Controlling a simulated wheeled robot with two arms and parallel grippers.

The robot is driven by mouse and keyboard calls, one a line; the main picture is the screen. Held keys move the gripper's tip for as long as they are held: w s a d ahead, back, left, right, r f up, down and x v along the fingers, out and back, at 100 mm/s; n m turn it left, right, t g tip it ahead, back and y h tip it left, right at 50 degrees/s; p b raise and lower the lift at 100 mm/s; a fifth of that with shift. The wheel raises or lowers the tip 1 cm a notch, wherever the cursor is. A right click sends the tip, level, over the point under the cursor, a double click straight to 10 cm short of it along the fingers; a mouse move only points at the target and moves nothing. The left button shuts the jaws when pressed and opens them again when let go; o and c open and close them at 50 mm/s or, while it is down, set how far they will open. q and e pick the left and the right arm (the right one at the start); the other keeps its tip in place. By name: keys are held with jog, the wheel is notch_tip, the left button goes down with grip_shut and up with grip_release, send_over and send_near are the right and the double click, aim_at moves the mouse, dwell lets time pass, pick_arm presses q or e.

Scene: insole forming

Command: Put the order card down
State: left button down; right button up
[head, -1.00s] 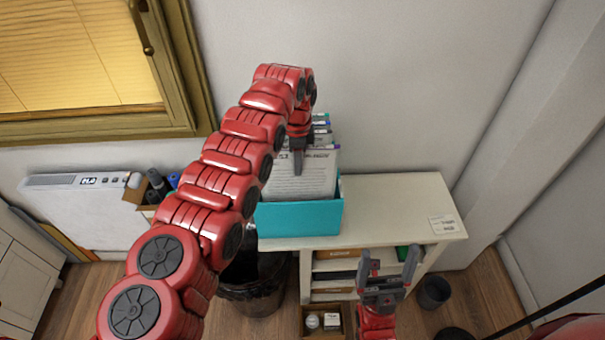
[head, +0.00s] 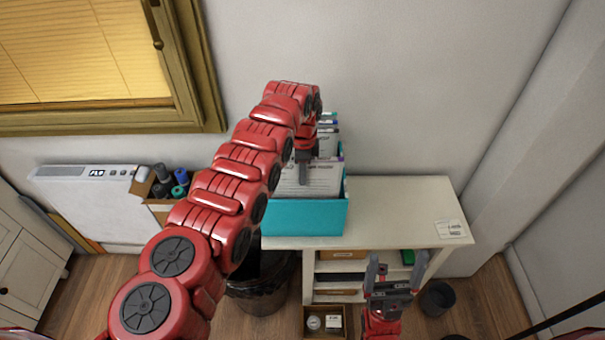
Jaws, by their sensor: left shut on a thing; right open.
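The order card (head: 318,182) is a white printed sheet standing upright at the front of the teal file box (head: 305,218). The box sits on the white shelf unit's top. My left gripper (head: 304,180) reaches down over the box and is shut on the card's upper part. The card's lower part is hidden behind the box's front wall, and my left arm covers its left side. My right gripper (head: 396,272) is open and empty in front of the shelf unit, pointing up in the picture.
More cards with coloured tabs (head: 328,130) stand behind in the box. The shelf top (head: 400,212) right of the box is clear except for a small label (head: 450,228). A black bin (head: 262,290) stands left of the shelves. A small dark pot (head: 438,298) is at right.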

pick_arm(q)
jog(key=shift+a, duration=0.1)
jog(key=c, duration=1.1)
grip_release()
jog(key=shift+c, duration=0.2)
jog(key=o, duration=0.3)
jog(key=shift+r, duration=0.1)
